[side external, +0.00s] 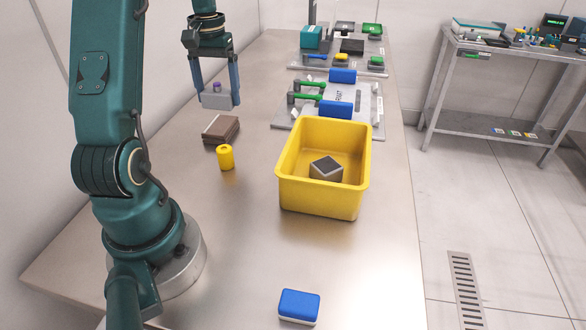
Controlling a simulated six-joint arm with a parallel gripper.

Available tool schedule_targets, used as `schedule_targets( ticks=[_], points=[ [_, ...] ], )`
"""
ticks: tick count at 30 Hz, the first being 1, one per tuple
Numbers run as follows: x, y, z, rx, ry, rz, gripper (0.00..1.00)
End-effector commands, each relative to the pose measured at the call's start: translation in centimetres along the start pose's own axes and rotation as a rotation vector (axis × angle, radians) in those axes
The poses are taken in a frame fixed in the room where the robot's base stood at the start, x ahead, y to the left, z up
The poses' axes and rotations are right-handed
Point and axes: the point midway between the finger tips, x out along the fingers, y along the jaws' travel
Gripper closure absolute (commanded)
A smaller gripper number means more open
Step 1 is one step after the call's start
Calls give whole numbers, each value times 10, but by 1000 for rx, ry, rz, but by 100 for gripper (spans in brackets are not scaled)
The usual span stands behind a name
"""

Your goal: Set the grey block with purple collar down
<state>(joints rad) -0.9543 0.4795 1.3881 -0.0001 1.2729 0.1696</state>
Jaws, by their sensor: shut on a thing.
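The grey block with purple collar (220,99) is held between the two blue fingers of my gripper (217,97). The purple collar sits on top of the grey block. My gripper points down and is shut on the block. The block appears to be above the table (250,225), behind a brown block, with nothing visibly under it; its exact height is hard to tell.
The brown block (221,130) and a yellow cylinder (225,157) stand nearby. A yellow bin (322,200) holds a dark-topped grey block (326,168). Fixture plates (281,121) with blue blocks and green-handled clamps lie behind the bin. A blue block (299,305) lies at the front.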

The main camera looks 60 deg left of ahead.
Motion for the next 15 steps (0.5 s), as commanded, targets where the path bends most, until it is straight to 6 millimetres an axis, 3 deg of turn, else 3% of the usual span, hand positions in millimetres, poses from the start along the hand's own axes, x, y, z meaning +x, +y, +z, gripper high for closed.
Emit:
schedule_targets(
  ticks=[15],
  points=[
    [60, 96, -26, 3, -2, 0, 73]
  ],
)
